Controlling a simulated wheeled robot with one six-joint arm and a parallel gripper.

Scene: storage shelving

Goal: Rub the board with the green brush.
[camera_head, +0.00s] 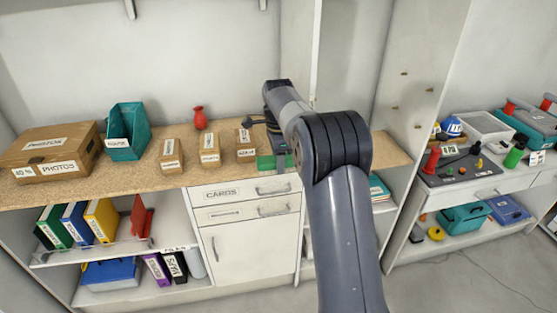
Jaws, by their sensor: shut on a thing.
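My gripper (277,147) is low over the front of the wooden counter, right of the small boxes. It is shut on a green block-like thing (265,162), which looks like the green brush. The green brush is at the counter's front edge, partly covered by my gripper and arm. I cannot tell whether it touches the surface. The tan speckled counter board (225,174) runs under the boxes. No other separate board can be made out, and my arm covers part of the counter to the right.
Small cardboard boxes (209,153) stand just left of my gripper, with a red vase (200,118) behind. A teal bin (125,130) and a large photo box (50,150) are farther left. A white upright panel (350,60) rises behind my arm.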

